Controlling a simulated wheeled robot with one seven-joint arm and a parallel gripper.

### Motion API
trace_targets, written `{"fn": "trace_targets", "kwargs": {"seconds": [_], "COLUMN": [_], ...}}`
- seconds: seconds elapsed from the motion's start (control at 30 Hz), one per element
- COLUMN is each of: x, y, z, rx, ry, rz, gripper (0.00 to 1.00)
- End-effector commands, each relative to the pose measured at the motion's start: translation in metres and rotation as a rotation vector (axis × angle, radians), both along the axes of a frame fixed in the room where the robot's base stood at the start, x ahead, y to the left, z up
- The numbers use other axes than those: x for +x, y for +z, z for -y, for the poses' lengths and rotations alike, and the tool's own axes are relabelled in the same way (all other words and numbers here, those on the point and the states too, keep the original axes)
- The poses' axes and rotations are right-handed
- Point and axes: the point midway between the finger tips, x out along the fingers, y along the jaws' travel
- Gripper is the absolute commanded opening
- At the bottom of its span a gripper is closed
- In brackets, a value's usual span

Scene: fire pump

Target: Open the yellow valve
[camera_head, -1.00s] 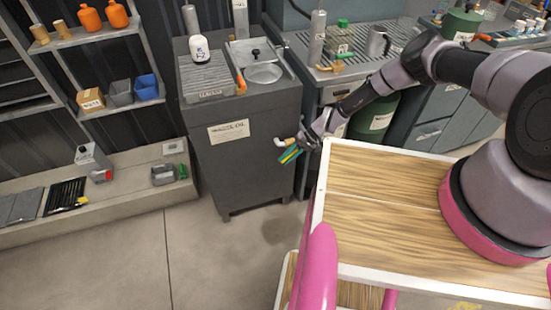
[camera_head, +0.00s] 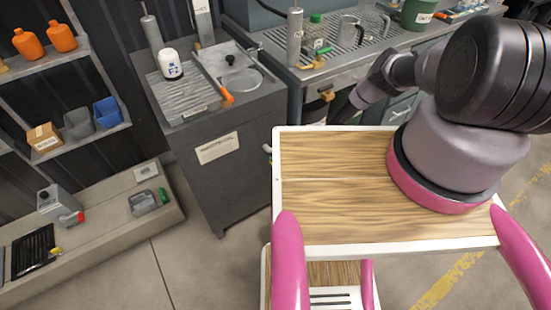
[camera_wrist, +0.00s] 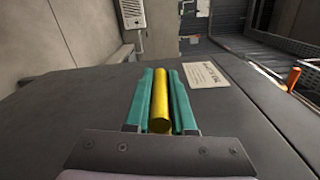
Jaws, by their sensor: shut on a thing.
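The yellow valve handle (camera_wrist: 160,105) is a smooth yellow bar, seen in the wrist view against the side of a dark grey cabinet. My gripper (camera_wrist: 161,78) has teal fingers, one on each side of the bar, and is shut on it. The valve's body and its joint to the cabinet are hidden. In the head view the dark cabinet (camera_head: 232,195) with a pale label stands left of my arm. There my gripper and the yellow handle are hidden behind my wooden top and arm.
A sink bench (camera_head: 330,75) with a tap and bottles is behind my arm. An orange handle (camera_head: 227,97) sticks out at the cabinet top. Shelves with orange bottles (camera_head: 62,37) and a low ledge (camera_head: 105,218) are at left. Floor in front of the cabinet is clear.

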Motion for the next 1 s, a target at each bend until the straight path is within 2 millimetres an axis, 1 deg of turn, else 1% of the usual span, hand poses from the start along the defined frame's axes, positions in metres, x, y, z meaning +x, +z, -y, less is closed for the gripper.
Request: {"fn": "trace_targets", "kwargs": {"seconds": [0.57, 0.6, 0.67, 0.7, 1.0], "x": [-0.0019, -0.0019, -0.0021, -0.0020, -0.0013], "y": [0.0013, 0.0013, 0.0013, 0.0013, 0.0014], "z": [-0.0010, -0.0010, -0.0010, -0.0009, 0.0003], "rx": [0.029, 0.029, 0.030, 0.029, 0.029], "ry": [0.000, 0.000, 0.000, 0.000, 0.000], "rz": [-0.019, -0.019, -0.019, -0.019, -0.019], "gripper": [0.00, 0.27, 0.49, 0.52, 0.52]}}
